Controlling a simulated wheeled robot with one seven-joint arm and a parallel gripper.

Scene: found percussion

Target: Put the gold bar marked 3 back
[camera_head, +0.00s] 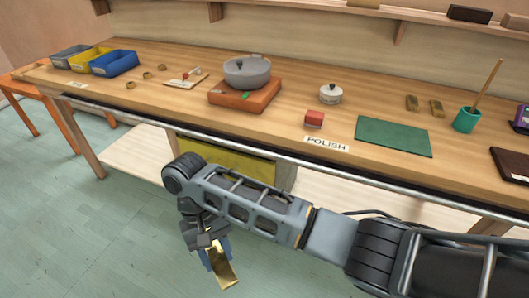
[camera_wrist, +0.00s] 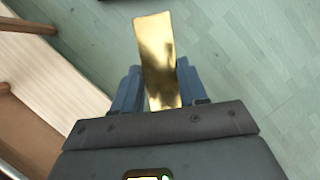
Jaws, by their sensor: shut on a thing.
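A shiny gold bar (camera_head: 222,268) is held by my gripper (camera_head: 214,256) low in front of the workbench, above the floor. In the wrist view the gold bar (camera_wrist: 157,60) stands out between the two blue fingers of my gripper (camera_wrist: 154,88), which are shut on it. No number can be read on the bar.
A lower shelf (camera_head: 140,150) is below.

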